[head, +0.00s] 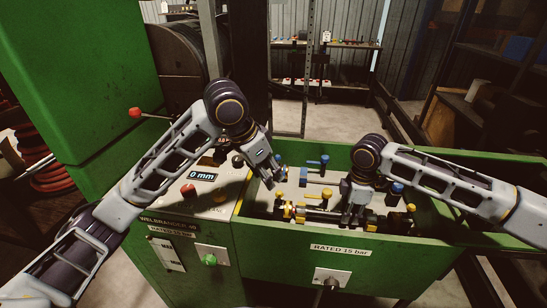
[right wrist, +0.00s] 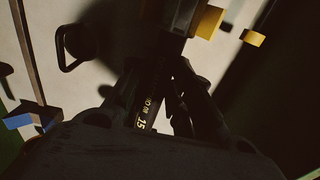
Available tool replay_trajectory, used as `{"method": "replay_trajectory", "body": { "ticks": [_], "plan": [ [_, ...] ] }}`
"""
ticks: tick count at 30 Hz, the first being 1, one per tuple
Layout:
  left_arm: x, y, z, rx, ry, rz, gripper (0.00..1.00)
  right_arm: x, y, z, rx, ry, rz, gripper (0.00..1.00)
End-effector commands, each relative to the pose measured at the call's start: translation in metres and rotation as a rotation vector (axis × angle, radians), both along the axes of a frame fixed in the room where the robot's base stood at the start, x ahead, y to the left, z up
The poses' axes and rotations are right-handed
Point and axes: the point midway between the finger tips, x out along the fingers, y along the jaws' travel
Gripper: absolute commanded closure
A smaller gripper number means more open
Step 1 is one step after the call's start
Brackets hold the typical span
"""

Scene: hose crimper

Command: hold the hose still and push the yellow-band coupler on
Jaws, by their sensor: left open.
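A black hose (head: 325,216) lies lengthwise in the green tray, with printed lettering that shows in the right wrist view (right wrist: 145,115). A yellow-banded dark piece (head: 300,214) is at its left part, and another yellow band (head: 371,224) shows to the right. I cannot tell for sure which is the coupler. A yellow band also shows in the right wrist view (right wrist: 208,22), beyond my fingers. My left gripper (head: 272,176) is open above the tray's left end, apart from the hose. My right gripper (head: 352,210) reaches down at the hose; dark shadow hides whether its fingers are closed.
Blue-handled levers (head: 318,162) and yellow knobs (head: 410,207) stand up around the hose. The green tray wall (head: 290,245) rises in front. The control panel (head: 205,195), with a red button and a 0 mm display, is at the left.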

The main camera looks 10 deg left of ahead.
Motion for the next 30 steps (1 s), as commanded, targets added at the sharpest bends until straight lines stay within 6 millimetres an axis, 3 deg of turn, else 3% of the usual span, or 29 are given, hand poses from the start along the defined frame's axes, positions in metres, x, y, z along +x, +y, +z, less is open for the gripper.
{"method": "replay_trajectory", "body": {
  "ticks": [6, 20, 30],
  "plan": [
    [0.0, 0.0, 0.0, 0.0, 0.0, 0.0, 0.57, 0.0, 0.001, 0.0, 0.001, 0.0, 0.001, 0.54],
    [0.0, 0.0, 0.0, 0.0, 0.0, 0.0, 0.57, 0.0, 0.0, 0.005, 0.0, 0.0, 0.0, 0.54],
    [0.0, 0.0, 0.0, 0.0, 0.0, 0.0, 0.57, 0.001, 0.0, 0.042, 0.0, -0.002, 0.0, 0.54]
  ]
}}
